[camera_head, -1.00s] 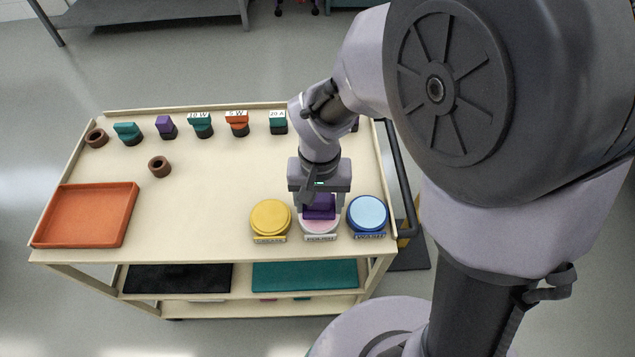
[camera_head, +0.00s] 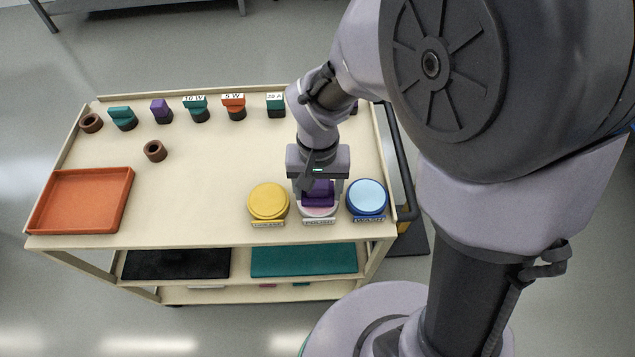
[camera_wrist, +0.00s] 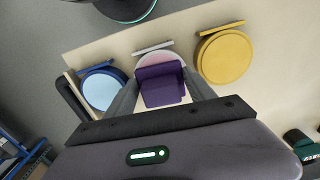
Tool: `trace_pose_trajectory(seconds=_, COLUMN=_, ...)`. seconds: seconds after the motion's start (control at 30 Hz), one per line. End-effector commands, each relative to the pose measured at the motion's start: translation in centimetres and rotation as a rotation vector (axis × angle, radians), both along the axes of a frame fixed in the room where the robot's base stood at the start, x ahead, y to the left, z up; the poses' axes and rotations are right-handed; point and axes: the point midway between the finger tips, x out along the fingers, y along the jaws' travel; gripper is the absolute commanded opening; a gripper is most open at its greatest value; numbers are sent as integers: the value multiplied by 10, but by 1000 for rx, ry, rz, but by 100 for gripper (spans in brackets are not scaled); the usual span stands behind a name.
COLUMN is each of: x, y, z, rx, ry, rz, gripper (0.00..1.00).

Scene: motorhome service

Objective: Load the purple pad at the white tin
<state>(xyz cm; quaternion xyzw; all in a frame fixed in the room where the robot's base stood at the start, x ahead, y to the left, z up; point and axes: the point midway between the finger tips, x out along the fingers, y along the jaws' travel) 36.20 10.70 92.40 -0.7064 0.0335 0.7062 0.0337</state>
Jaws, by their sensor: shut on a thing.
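My gripper (camera_head: 318,190) is shut on the purple pad (camera_head: 317,193). It holds the pad over the middle one of three round tins near the front edge of the cart. This white tin (camera_head: 319,212) has a pinkish top and a label on its front. In the wrist view the purple pad (camera_wrist: 160,85) sits between the fingers and covers part of the white tin (camera_wrist: 152,60). The pad's underside is hidden, so I cannot tell whether it touches the tin's top.
A yellow tin (camera_head: 268,202) stands left of the white tin and a blue tin (camera_head: 367,197) right of it, both close. An orange tray (camera_head: 80,200) lies at the cart's left. Several pads line the back edge, with a brown ring (camera_head: 155,151) before them. The middle is clear.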

Motion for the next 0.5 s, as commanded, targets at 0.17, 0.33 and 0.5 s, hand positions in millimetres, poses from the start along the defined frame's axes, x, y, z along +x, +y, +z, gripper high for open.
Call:
trace_pose_trajectory(seconds=0.17, x=0, y=0, z=-3, rx=0, ry=0, rz=0, gripper=31)
trace_pose_trajectory(seconds=0.33, x=0, y=0, z=-5, rx=0, ry=0, rz=0, gripper=31)
trace_pose_trajectory(seconds=0.5, x=0, y=0, z=-7, rx=0, ry=0, rz=0, gripper=31)
